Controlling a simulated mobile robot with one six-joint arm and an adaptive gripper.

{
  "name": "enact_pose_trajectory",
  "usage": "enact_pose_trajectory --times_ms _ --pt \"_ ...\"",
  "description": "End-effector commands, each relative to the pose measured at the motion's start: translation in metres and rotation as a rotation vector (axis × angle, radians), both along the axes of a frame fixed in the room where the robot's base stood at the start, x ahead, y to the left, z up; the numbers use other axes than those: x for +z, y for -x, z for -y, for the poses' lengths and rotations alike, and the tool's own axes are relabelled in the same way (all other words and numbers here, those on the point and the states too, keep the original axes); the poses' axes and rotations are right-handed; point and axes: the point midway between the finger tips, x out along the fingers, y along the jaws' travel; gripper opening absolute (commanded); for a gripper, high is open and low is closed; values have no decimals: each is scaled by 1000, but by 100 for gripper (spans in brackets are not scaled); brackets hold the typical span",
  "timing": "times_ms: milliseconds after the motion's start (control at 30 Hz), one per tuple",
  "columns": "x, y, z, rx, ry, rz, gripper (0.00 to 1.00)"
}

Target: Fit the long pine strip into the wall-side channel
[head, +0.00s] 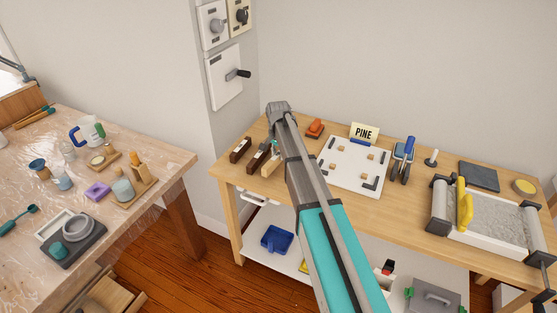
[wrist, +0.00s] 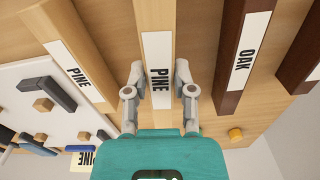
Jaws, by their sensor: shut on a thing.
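In the wrist view my gripper (wrist: 159,88) is shut on a light wood strip labelled PINE (wrist: 155,18), one finger on each side of it. A second PINE strip (wrist: 62,28) lies to its left. A dark strip labelled OAK (wrist: 237,62) lies to its right, with another dark strip (wrist: 305,50) beyond. I cannot tell from the pictures which pine strip is the longer. A white board (head: 340,173) with black corner brackets and small wood blocks lies on the bench; it also shows in the wrist view (wrist: 18,85). I cannot make out a wall-side channel.
A PINE sign (head: 364,133) stands behind the board, with an orange object (head: 315,128) to its left. A blue-handled tool (head: 404,160) stands right of the board. A tray of grey material (head: 440,222) is farther right. A cluttered worktable (head: 160,170) stands at left, across a floor gap.

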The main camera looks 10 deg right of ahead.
Motion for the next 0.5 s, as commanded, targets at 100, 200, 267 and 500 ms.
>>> enact_pose_trajectory --times_ms 100,200,267,500 --pt "10 0 0 0 0 0 0" --pt "16 0 0 0 0 0 0" --pt "19 0 0 0 0 0 0" --pt "30 0 0 0 0 0 0"
